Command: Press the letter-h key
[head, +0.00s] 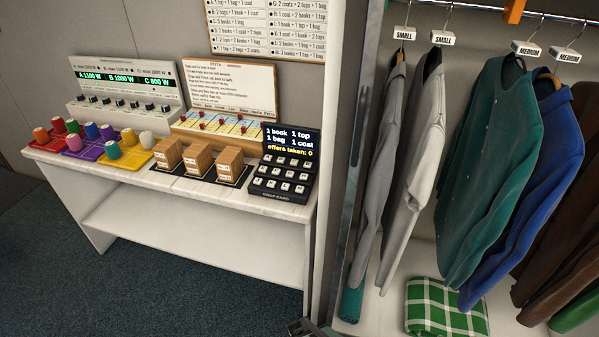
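A black keypad (284,176) stands at the right end of the white table. It has several pale keys in rows; their letters are too small to read, so I cannot tell which one is h. Its screen (290,142) reads "1 book 1 top, 1 bag 1 coat, offers taken: 0". A dark mechanical part at the bottom edge seems to be the tip of my gripper (305,328). It is low, in front of the table and well apart from the keypad. Most of it is cut off, and its opening does not show.
Wooden blocks (198,161) on dark trays stand left of the keypad. Colored spools (106,134), a dial panel (122,91) and a board (231,97) fill the rest of the tabletop (133,177). A dividing post (335,150) and hanging clothes (490,175) are at right.

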